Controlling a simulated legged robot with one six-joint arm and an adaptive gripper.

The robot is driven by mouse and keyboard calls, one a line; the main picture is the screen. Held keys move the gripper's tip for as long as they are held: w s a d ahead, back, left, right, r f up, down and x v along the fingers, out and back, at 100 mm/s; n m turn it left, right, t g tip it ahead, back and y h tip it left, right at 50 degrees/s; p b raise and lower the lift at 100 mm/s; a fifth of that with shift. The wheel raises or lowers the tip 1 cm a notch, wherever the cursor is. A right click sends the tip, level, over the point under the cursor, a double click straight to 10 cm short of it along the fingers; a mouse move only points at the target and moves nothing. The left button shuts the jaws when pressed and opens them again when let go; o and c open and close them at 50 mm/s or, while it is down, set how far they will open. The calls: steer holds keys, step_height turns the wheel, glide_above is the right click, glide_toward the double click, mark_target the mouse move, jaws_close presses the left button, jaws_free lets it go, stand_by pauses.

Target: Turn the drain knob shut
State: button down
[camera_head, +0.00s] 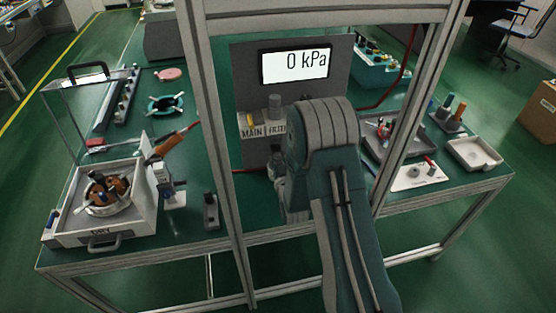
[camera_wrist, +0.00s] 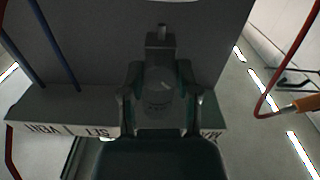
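The grey drain knob seems to be the round part (camera_wrist: 160,92) under the filter unit. In the wrist view it sits between the two fingers of my gripper (camera_wrist: 159,78), which reach up on either side of it. The picture is too dark to tell whether the fingers touch it. In the head view my gripper (camera_head: 277,163) is below the filter label, partly hidden by my arm, and the knob cannot be made out. The pressure display (camera_head: 295,65) reads 0 kPa. The label plate (camera_head: 251,126) reads MAIN and FILT, its right end hidden.
An aluminium frame post (camera_head: 218,150) stands left of my arm and another (camera_head: 412,110) right. A grey box (camera_head: 100,225) with a copper-coloured part is at left. A white tray (camera_head: 474,154) is at right. A red hose (camera_wrist: 285,75) runs at right in the wrist view.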

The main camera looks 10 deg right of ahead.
steer(key=shift+m, duration=0.3)
steer(key=m, duration=0.3)
steer(key=shift+m, duration=2.6)
steer(key=shift+c, duration=1.7)
jaws_free()
